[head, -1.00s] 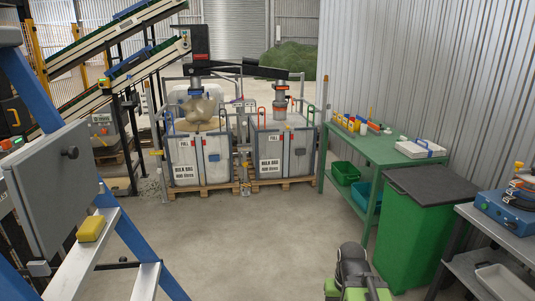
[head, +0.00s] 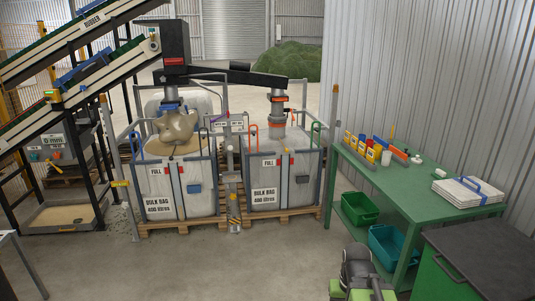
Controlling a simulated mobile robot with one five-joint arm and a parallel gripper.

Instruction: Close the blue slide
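Two spouts hang from a dark overhead chute above two bulk bags. The left spout has a blue part (head: 171,105), which may be the blue slide; whether it is open or shut is too small to tell. The right spout has an orange part (head: 278,98). Below the blue part, a bulging tan mass (head: 177,128) sits over the left bulk bag (head: 162,196), which is marked FULL. The right bulk bag (head: 265,193) is also marked FULL. A green and black part, which looks like my arm, shows at the bottom. My gripper's fingers are not in view.
Open concrete floor (head: 240,270) lies before the pallets. A green table (head: 430,200) with bins beneath stands right, and a dark-topped green cabinet (head: 480,255) is nearer. Conveyors (head: 85,60) and a black frame stand left. A yellow-striped post (head: 235,208) stands between the bags.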

